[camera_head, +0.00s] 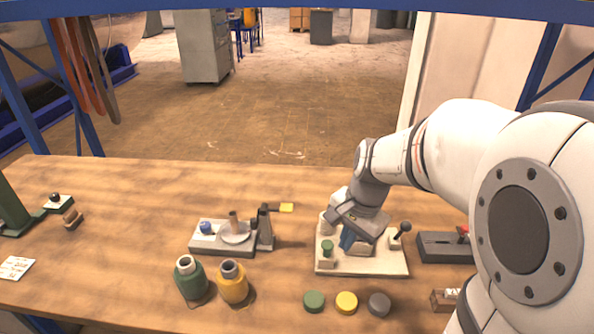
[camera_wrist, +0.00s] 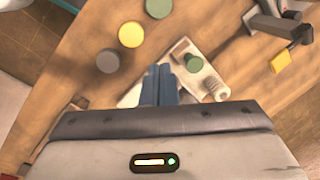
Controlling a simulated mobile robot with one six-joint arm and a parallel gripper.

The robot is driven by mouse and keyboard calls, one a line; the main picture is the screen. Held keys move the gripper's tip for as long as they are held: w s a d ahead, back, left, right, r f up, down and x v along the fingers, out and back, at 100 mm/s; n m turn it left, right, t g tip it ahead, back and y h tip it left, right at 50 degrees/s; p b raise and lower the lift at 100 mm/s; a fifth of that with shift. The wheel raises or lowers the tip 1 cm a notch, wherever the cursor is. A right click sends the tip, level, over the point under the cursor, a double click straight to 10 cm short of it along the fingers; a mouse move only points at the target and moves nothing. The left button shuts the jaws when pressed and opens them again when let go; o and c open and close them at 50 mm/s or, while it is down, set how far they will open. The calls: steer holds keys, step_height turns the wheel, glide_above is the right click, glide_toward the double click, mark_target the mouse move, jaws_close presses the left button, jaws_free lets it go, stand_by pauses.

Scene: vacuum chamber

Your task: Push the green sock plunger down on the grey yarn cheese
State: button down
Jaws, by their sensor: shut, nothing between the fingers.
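A green knob, likely the green sock plunger (camera_head: 327,247), stands at the left of a cream base plate (camera_head: 336,270). The knob also shows in the wrist view (camera_wrist: 193,62), just right of my fingers. My gripper (camera_head: 347,241) is over the plate, right of the green knob. Its blue fingers (camera_wrist: 160,84) are together and empty, apart from the knob in the wrist view. A grey disc (camera_head: 379,304) lies on the table in front of the plate; I cannot tell whether it is the grey yarn cheese. My gripper hides the plate's middle.
Green (camera_head: 313,301) and yellow (camera_head: 346,302) discs lie beside the grey one. A pale ribbed post (camera_wrist: 214,88) and black-knobbed lever (camera_head: 405,227) stand on the plate. Green (camera_head: 190,281) and yellow (camera_head: 232,284) bottles are left. A grey box (camera_head: 440,247) is right.

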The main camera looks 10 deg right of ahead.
mark_target(329, 243)
steer(key=w+d+m+y+p, duration=0.1)
steer(key=w+m+p, duration=0.3)
steer(key=w+m, duration=0.4)
steer(key=shift+w+d+f+m+g, duration=0.15)
steer(key=shift+w+f+m+g, duration=0.25)
steer(key=shift+f+m, duration=0.1)
steer(key=b+x, duration=0.5)
steer(key=x, duration=0.2)
steer(key=shift+b, duration=0.4)
